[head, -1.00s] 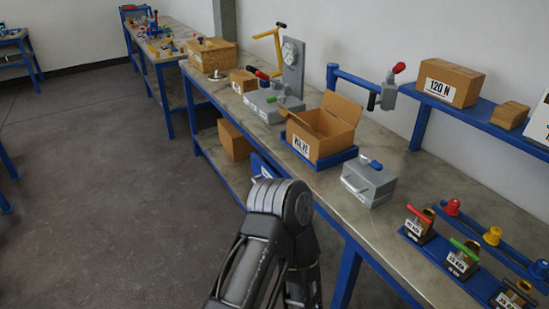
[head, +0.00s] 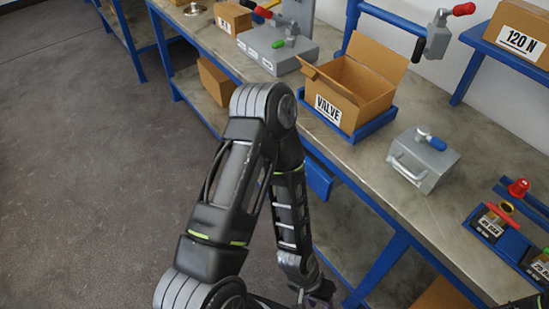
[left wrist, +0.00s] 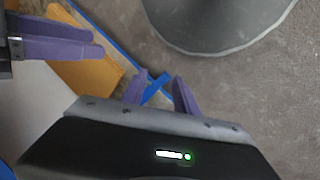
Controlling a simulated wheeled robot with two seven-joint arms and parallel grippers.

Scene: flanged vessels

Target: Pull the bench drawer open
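The bench drawer appears to be the blue panel (head: 318,178) under the front edge of the bench, partly hidden behind my left arm in the head view. My left gripper (head: 320,293) is low at the bottom of the head view, below the panel and apart from it. In the left wrist view its two purple fingers (left wrist: 161,92) stand apart with nothing held; blue metal shows behind them. Purple fingers of what seems to be my right gripper (left wrist: 62,38) show at the upper left; their opening is unclear.
The bench top (head: 375,165) carries an open box marked VALVE (head: 350,90) in a blue tray, and a grey case (head: 424,160). A blue bench leg (head: 376,272) stands right of my left gripper. The floor (head: 80,180) to the left is clear.

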